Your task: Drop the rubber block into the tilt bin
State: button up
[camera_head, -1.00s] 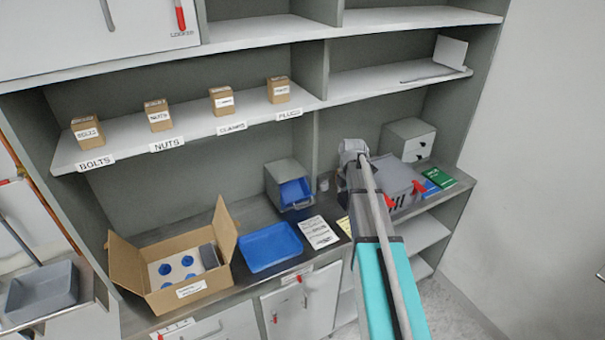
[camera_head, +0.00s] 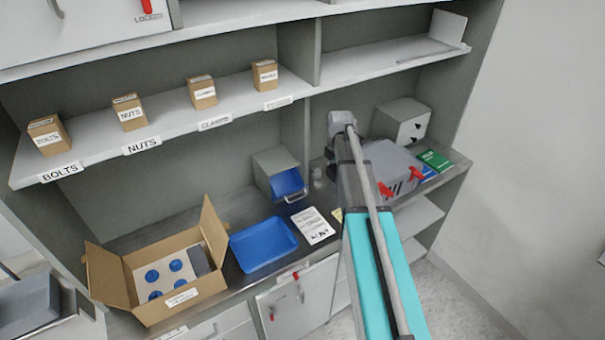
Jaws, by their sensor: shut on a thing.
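The tilt bin (camera_head: 275,161) is a grey housing with a blue front and a pale handle, standing at the back of the counter. Its blue drawer (camera_head: 288,183) looks tipped outward; I cannot see clearly what is inside. My arm reaches up from the lower right, its visible end just right of the bin. My gripper's fingers do not show; the arm hides them or they lie beyond it. I cannot identify the rubber block for sure. A dark grey block-like piece (camera_head: 201,262) sits in the right part of the open cardboard box (camera_head: 183,304).
A blue tray (camera_head: 263,245) and a printed sheet (camera_head: 314,226) lie on the counter before the bin. A grey machine with red handles (camera_head: 390,165) stands right of my arm. A shelf (camera_head: 92,140) with small labelled cartons hangs above.

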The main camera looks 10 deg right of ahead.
jog(key=shift+a, duration=0.25)
jog(key=s+a+r+p, duration=0.1)
jog(key=s+a, duration=0.1)
jog(key=a, duration=0.9)
jog(key=shift+r+n, duration=0.2)
jog(key=shift+n, duration=0.1)
jog(key=shift+w+a, duration=0.1)
jog(key=shift+w, duration=0.05)
jog(key=w+a+f+b, duration=0.1)
jog(key=w+a, duration=0.2)
jog(key=w, duration=0.6)
jog(key=shift+w+f, duration=0.15)
jog(key=shift+f, duration=0.25)
dwell(0.4)
